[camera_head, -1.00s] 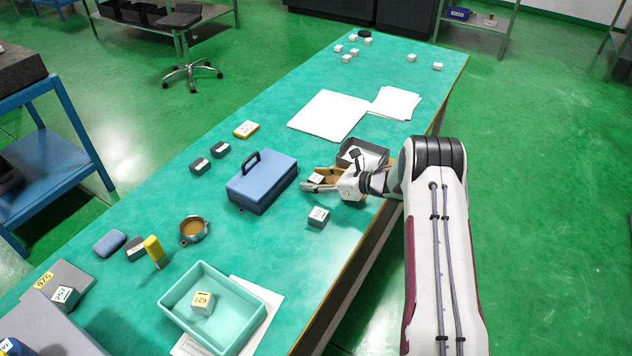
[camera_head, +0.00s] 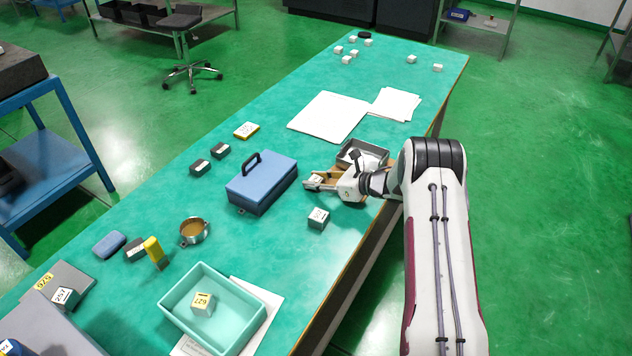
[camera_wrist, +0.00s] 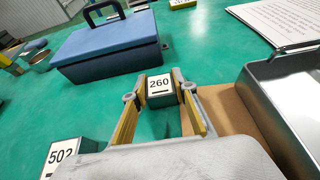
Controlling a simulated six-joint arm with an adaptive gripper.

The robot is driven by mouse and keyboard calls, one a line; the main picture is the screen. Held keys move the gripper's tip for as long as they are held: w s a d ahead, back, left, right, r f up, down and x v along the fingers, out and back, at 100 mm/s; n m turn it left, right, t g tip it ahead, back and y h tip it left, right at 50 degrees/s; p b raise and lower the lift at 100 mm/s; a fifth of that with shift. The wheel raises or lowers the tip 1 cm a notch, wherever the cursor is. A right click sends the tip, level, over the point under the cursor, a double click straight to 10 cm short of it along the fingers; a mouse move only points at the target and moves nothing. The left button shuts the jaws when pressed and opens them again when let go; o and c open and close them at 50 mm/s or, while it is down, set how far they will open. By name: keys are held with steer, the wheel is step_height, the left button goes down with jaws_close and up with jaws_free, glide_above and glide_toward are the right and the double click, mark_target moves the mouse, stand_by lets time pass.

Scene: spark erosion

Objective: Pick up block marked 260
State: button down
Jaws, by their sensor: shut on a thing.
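The block marked 260 (camera_wrist: 160,86) is a dark block with a white top face and black digits. In the wrist view it sits between the two fingertips of my gripper (camera_wrist: 160,92), which are shut on it. In the head view the block (camera_head: 314,181) shows small at the end of my gripper (camera_head: 317,184), right of the blue case. I cannot tell whether its underside touches the table.
A blue case (camera_head: 262,188) with a black handle stands just left. A block marked 502 (camera_wrist: 62,152) is close on the near side. A grey metal tray (camera_head: 372,151) and brown cardboard (camera_wrist: 222,108) lie at the right. Paper sheets (camera_head: 328,117) lie behind.

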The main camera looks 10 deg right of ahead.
mark_target(316, 179)
steer(key=shift+r, duration=0.15)
steer(key=shift+r, duration=4.9)
